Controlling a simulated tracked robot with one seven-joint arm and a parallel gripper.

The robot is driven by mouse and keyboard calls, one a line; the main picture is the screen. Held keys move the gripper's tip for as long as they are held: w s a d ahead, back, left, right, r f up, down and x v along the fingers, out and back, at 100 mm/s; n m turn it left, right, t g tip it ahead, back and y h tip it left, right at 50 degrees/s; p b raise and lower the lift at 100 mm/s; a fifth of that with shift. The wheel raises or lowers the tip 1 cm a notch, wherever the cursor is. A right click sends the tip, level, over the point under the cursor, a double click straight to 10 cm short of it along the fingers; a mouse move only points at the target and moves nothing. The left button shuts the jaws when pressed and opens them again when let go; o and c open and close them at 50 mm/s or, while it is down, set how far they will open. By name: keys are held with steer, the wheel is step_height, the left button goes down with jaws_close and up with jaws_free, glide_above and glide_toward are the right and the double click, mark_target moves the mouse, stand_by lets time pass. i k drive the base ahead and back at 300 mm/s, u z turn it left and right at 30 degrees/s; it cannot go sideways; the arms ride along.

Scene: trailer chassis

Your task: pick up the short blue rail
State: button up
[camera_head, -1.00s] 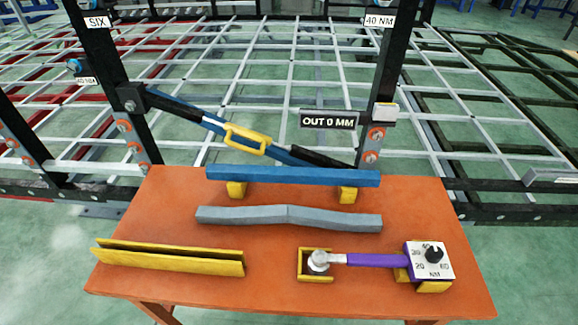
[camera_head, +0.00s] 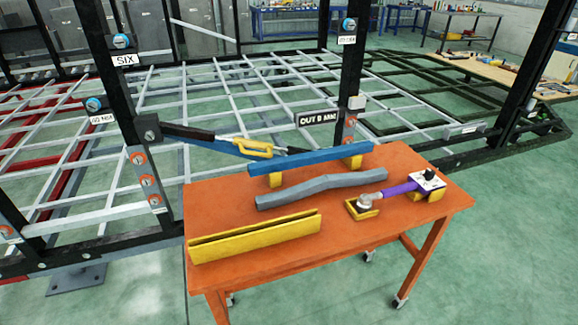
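The short blue rail (camera_head: 310,158) lies level across two yellow blocks (camera_head: 353,162) near the back edge of the orange table (camera_head: 345,233). Both its ends show and nothing covers it. A bent grey rail (camera_head: 322,188) lies in front of it on the table. My gripper is not in view.
A yellow channel (camera_head: 255,237) lies at the table's front left. A purple-handled wrench (camera_head: 395,189) rests at the right, its head in a yellow holder (camera_head: 362,210). Behind the table stand black posts (camera_head: 350,75) with a yellow-handled brace (camera_head: 252,146). Green floor is open in front and right.

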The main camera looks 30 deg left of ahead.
mark_target(308, 158)
steer(key=u, duration=0.35)
steer(key=i, duration=1.45)
steer(key=u, duration=0.45)
